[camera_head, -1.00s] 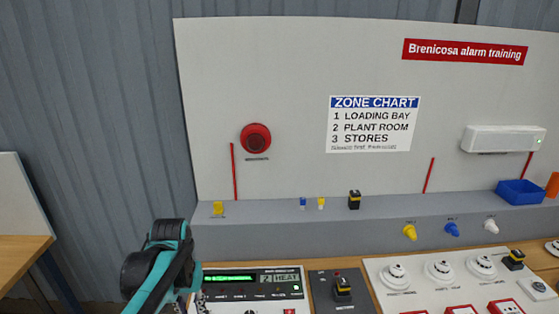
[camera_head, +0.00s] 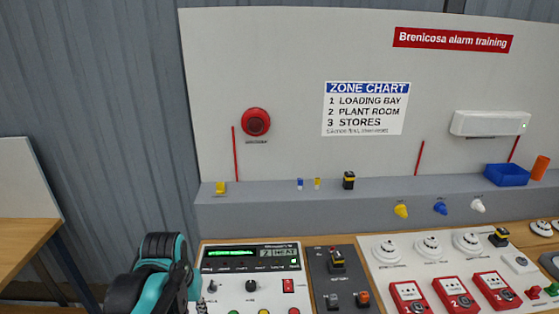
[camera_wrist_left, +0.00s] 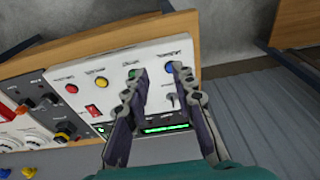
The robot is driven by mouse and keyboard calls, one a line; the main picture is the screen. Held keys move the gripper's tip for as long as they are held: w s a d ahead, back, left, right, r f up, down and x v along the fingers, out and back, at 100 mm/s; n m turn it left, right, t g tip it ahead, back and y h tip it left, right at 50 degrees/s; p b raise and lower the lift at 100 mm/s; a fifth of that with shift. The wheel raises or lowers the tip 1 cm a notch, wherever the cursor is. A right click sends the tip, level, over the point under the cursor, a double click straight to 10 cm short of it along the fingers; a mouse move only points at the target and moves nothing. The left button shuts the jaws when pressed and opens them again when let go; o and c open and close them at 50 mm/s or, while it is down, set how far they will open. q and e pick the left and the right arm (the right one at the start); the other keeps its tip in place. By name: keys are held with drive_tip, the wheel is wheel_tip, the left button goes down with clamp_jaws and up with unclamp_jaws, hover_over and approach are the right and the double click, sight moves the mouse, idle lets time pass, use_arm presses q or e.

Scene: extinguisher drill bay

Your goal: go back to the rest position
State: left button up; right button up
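My left arm (camera_head: 158,275) comes in at the lower left in the head view, left of the white alarm control panel (camera_head: 268,284) with its green display (camera_head: 230,253). In the left wrist view my left gripper (camera_wrist_left: 157,75) has its two fingers apart with nothing between them. The panel (camera_wrist_left: 115,72) shows behind the fingers there, its buttons and green display (camera_wrist_left: 166,128) in view. I cannot tell how far the fingertips are from it. My right gripper is not in view.
A dark battery module (camera_head: 322,277) and a white detector board (camera_head: 385,272) with red call points (camera_head: 453,293) lie right of the panel. A grey ledge (camera_head: 265,215) runs behind, carrying a blue bin (camera_head: 507,174). A wooden table (camera_head: 25,237) stands at the left.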

use_arm(q)
drive_tip(key=s+d+f+t+b, duration=0.2)
drive_tip(key=s+f+t, duration=0.2)
drive_tip(key=s, duration=0.3)
drive_tip(key=shift+d+f+m+t, duration=0.2)
drive_tip(key=shift+d+m+t, duration=0.15)
drive_tip(key=shift+t, duration=0.25)
idle(0.4)
